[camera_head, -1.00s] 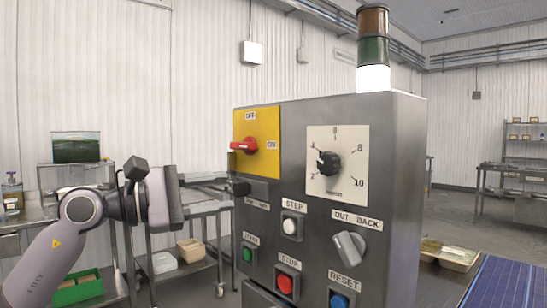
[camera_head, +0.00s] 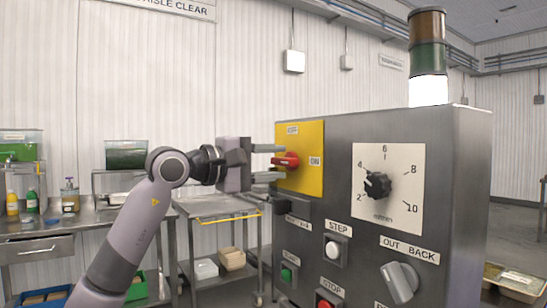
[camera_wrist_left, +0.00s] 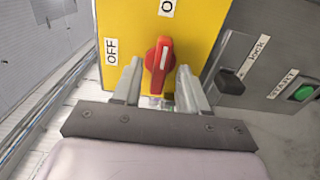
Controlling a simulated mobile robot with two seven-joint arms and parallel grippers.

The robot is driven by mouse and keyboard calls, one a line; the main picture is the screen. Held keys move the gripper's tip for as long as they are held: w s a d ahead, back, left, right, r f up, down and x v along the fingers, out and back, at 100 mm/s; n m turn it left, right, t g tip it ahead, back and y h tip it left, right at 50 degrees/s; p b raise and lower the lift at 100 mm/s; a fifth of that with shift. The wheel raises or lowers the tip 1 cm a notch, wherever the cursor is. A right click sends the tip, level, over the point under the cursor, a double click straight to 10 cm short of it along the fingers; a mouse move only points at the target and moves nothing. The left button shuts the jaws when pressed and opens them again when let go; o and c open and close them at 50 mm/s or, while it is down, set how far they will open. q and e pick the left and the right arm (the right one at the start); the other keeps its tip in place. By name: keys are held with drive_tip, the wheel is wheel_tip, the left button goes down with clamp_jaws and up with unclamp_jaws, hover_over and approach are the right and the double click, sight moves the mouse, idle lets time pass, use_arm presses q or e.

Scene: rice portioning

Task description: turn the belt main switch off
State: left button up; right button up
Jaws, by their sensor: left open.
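The belt main switch is a red rotary handle (camera_head: 290,160) on a yellow plate (camera_head: 308,178) at the upper left of the grey control box. In the head view its OFF label is above and its ON label to the right. The handle lies level, in line with ON. My left gripper (camera_head: 272,162) is open in front of the handle, one finger above and one below. In the left wrist view the handle (camera_wrist_left: 158,62) shows between the two spread fingers, with small gaps. My right gripper is not in view.
The control box (camera_head: 455,150) also carries a black dial (camera_head: 377,185), a white STEP button (camera_head: 333,250), an OUT/BACK knob (camera_head: 400,281) and a green START button (camera_head: 287,274). A signal lamp column (camera_head: 428,55) stands on top. A metal cart (camera_head: 205,208) stands behind my left arm.

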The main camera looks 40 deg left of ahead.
use_arm(q)
drive_tip(key=shift+w+d, duration=0.1)
drive_tip(key=shift+w, duration=0.1)
drive_tip(key=shift+c, duration=0.3)
clamp_jaws()
